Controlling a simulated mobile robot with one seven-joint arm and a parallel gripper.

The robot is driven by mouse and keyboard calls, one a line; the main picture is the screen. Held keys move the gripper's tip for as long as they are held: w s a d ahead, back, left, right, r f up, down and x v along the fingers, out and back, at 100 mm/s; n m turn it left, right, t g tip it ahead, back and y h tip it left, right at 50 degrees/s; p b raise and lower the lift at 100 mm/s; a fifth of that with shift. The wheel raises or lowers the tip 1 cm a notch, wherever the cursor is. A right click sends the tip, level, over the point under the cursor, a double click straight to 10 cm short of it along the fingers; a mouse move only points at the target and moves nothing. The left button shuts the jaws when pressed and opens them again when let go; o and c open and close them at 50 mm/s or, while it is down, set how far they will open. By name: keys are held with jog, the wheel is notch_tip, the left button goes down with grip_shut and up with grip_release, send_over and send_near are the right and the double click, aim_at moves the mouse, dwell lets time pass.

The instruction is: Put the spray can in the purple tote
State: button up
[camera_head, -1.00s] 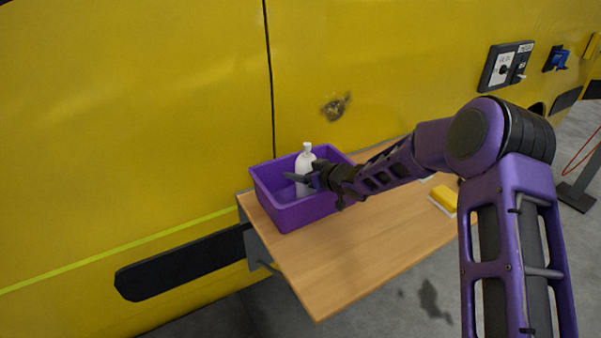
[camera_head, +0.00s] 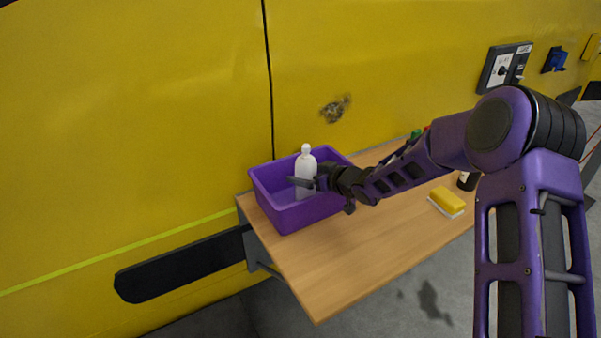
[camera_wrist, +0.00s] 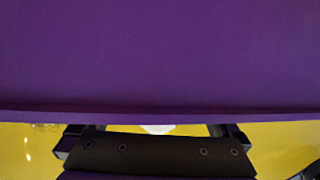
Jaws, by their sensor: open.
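A white bottle-shaped container with a narrow rounded top (camera_head: 306,163), apparently the spray can, stands upright inside the purple tote (camera_head: 307,215). The tote is on the left end of the table. My gripper (camera_head: 306,183) is open at the container, with one dark finger crossing in front of it. Whether the fingers touch it I cannot tell. In the wrist view a purple tote surface (camera_wrist: 160,60) fills most of the picture, and a small white patch (camera_wrist: 157,129) shows between the fingers. The container's base is hidden by the tote wall.
The wooden table (camera_head: 350,255) is bare in front. A yellow and white sponge (camera_head: 447,201) and a dark bottle (camera_head: 466,181) are at its right. A green-topped item (camera_head: 416,134) is partly hidden behind my arm. The yellow vehicle wall (camera_head: 130,120) stands close behind.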

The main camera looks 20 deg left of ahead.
jog(key=v, duration=0.8)
jog(key=shift+s+d+r, duration=0.15)
jog(key=shift+s+d, duration=0.05)
jog(key=shift+d, duration=0.15)
